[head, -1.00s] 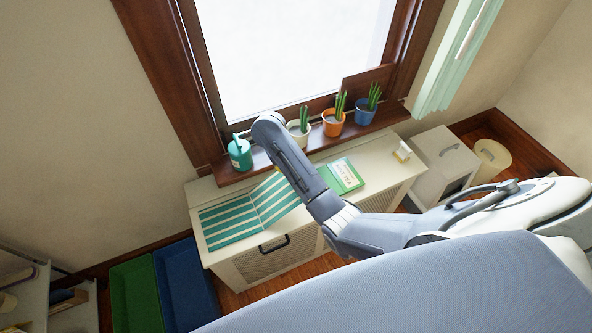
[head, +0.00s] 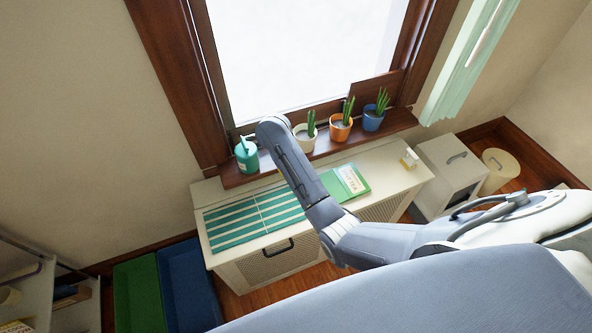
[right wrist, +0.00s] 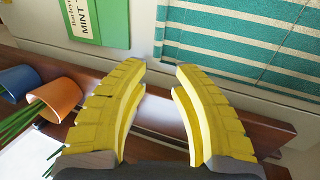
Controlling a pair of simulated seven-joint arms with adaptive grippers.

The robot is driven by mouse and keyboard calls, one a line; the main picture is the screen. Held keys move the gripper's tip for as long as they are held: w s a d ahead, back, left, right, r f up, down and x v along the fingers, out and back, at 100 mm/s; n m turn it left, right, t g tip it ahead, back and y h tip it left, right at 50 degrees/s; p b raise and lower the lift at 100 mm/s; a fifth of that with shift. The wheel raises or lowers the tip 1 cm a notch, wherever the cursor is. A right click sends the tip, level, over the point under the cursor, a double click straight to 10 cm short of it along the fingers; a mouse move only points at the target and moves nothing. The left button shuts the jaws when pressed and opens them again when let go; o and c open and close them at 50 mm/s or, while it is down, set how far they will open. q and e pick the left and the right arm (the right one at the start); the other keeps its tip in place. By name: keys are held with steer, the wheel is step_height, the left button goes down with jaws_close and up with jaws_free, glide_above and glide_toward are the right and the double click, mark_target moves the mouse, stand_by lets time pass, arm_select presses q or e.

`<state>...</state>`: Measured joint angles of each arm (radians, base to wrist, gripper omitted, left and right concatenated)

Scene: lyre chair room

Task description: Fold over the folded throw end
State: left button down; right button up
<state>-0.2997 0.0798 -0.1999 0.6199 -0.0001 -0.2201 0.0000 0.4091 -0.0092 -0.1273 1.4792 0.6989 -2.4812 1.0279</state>
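The throw (head: 235,222), striped teal and white, lies flat on top of the low cream cabinet (head: 222,258), with a thin seam line across it. My right arm hides part of its right side in the head view. In the right wrist view the throw (right wrist: 245,40) fills the upper right, beyond the fingertips. My right gripper (right wrist: 162,68) has yellow fingers, apart and with nothing between them; it is hidden behind my arm in the head view. My left gripper is not in view.
A green book (head: 345,183) lies on the cabinet right of the throw. Blue (head: 188,285) and green (head: 137,293) bins stand left.

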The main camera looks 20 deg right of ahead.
steer(key=v, duration=0.7)
steer(key=shift+r, duration=0.2)
steer(key=shift+a, duration=0.1)
stand_by(0.4)
